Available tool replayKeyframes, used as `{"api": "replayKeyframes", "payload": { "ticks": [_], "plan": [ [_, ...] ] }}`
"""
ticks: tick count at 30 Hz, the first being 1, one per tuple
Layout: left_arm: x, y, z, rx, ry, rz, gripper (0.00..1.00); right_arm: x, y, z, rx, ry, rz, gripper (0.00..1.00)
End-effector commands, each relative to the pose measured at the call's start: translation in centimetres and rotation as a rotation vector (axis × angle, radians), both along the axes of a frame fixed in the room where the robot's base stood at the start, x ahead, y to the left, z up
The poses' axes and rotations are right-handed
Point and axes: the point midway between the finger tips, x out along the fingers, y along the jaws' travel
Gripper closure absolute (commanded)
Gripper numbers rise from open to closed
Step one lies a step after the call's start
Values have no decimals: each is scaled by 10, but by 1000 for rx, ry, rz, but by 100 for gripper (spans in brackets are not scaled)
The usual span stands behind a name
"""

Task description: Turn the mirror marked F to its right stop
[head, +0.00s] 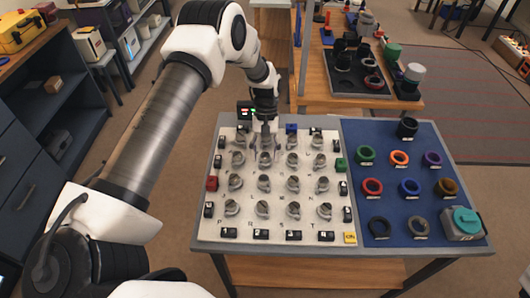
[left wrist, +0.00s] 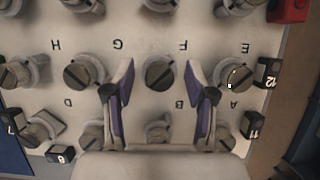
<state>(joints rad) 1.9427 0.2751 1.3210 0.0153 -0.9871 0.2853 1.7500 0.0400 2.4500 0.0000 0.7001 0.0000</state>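The mirror marked F (left wrist: 160,75) is a round grey knob with a dark slanted slot, in the middle of the left wrist view. Its letter F is printed just above and to the right of it there. My left gripper (left wrist: 159,68) is open, with one finger on each side of this mirror and a visible gap to both. In the head view my left gripper (head: 265,146) points down over the second row from the back of the white board (head: 217,218), and partly hides the mirrors there. My right gripper is not in view.
Mirrors E (left wrist: 230,76) and G (left wrist: 84,74) stand close on either side of F. Small black numbered blocks, a red block (head: 211,183) and a green block (head: 341,165) line the board. A blue mat (head: 385,210) with coloured rings lies to the right.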

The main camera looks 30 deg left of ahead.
Motion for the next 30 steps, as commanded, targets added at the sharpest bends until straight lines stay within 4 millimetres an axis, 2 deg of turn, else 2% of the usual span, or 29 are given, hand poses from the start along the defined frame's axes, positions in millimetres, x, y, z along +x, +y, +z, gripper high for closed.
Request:
{"api": "replayKeyframes", "payload": {
  "ticks": [4,7,15,18,23,30],
  "plan": [
    [2,1,5,0,-2,0,44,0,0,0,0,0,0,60],
    [8,4,18,0,-4,1,44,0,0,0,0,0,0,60],
    [30,18,80,0,-4,1,44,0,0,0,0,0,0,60],
    [37,21,98,0,-2,0,44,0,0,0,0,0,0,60],
    [40,24,110,0,0,0,44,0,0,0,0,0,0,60],
    [40,24,110,-1,1,0,44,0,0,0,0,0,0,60]
  ]
}}
